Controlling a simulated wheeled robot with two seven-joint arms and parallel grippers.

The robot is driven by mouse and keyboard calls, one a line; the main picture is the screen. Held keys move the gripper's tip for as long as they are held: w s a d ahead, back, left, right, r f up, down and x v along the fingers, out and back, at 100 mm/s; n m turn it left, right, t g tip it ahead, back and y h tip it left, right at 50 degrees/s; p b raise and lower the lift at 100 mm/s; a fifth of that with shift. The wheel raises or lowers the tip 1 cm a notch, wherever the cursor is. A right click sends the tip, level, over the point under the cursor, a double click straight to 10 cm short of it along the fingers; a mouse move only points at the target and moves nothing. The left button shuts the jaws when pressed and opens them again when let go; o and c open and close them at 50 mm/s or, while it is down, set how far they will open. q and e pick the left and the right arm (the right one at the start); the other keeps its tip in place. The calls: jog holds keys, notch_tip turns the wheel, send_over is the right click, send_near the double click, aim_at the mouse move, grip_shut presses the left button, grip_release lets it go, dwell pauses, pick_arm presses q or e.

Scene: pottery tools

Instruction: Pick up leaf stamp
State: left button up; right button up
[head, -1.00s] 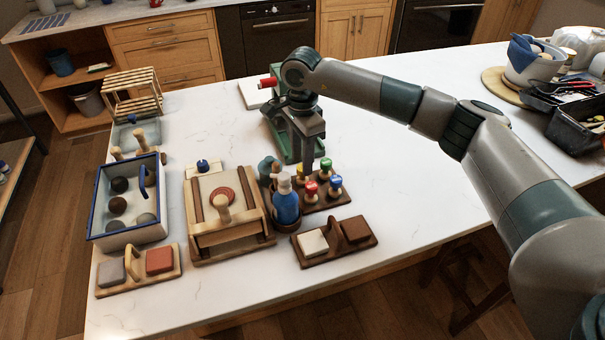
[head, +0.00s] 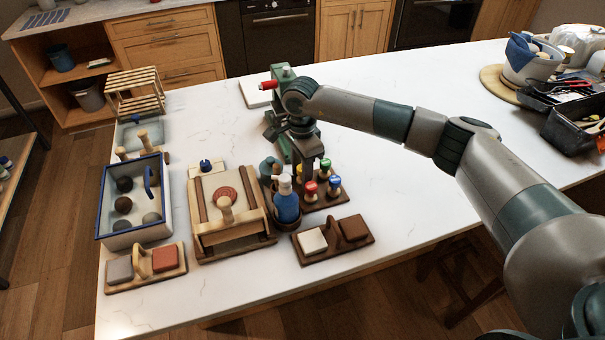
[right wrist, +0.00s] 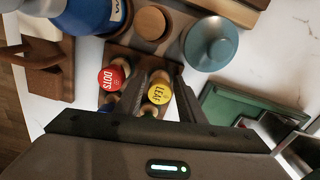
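The leaf stamp (right wrist: 160,88) has a yellow top marked LEAF in the right wrist view. It stands upright in a dark brown stamp rack (head: 329,199). My right gripper (right wrist: 157,88) points down at the rack, open, with one finger on each side of the leaf stamp. I cannot tell whether the fingers touch it. The red DOTS stamp (right wrist: 112,78) stands close beside the left finger. My left gripper is not in view.
Blue (head: 334,181) and green (head: 325,164) stamps share the rack. A blue spray bottle (head: 286,206) and a teal-lidded jar (right wrist: 210,42) stand close by. A green machine (head: 281,77) is behind.

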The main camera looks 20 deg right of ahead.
jog(key=shift+c, duration=0.6)
jog(key=c, duration=0.7)
jog(key=shift+r, duration=0.1)
jog(key=shift+r+b, duration=0.45)
jog(key=shift+b, duration=0.1)
jog(key=r, duration=0.1)
jog(key=r+b, duration=0.1)
jog(key=d+r+b, duration=0.1)
jog(key=shift+s+r, duration=0.1)
jog(key=shift+s, duration=0.15)
jog(key=shift+s+d+r+b, duration=0.75)
jog(key=shift+s+d+r, duration=0.4)
jog(key=shift+d, duration=0.25)
jog(key=shift+s+d+r+b, duration=0.8)
jog(key=shift+s+d+r, duration=0.25)
jog(key=shift+d, duration=0.4)
jog(key=shift+s+d+r+b, duration=0.75)
jog(key=shift+s+d+r, duration=0.4)
jog(key=shift+d, duration=0.25)
jog(key=shift+w, duration=0.15)
